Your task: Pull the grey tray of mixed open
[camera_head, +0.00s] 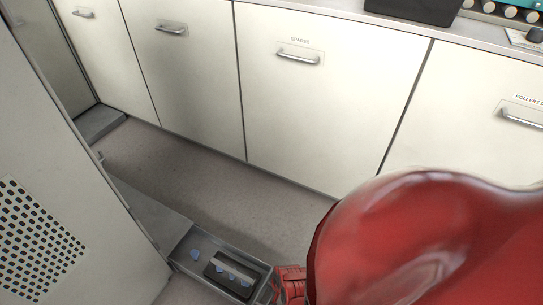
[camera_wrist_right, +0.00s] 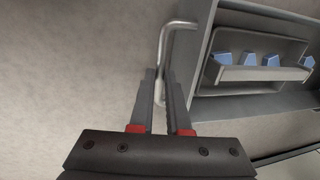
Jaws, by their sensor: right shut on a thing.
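The grey tray (camera_head: 185,241) shows at the bottom of the head view, standing out from the perforated cabinet at left. It holds a dark inner holder (camera_head: 224,275) and several small blue pieces. In the right wrist view the tray (camera_wrist_right: 203,52) is at the right, with its bent metal bar handle (camera_wrist_right: 166,40) beside it. My right gripper (camera_wrist_right: 161,82) is shut on this handle. In the head view the right gripper (camera_head: 275,286) is at the tray's near right end, partly hidden by my red arm. My left gripper is not in view.
A perforated cabinet panel (camera_head: 35,240) stands at left. Cream cabinets with bar handles, one marked SPARES (camera_head: 300,95), line the far side. Bare floor (camera_head: 215,195) lies between them and the tray. My red arm covers the lower right.

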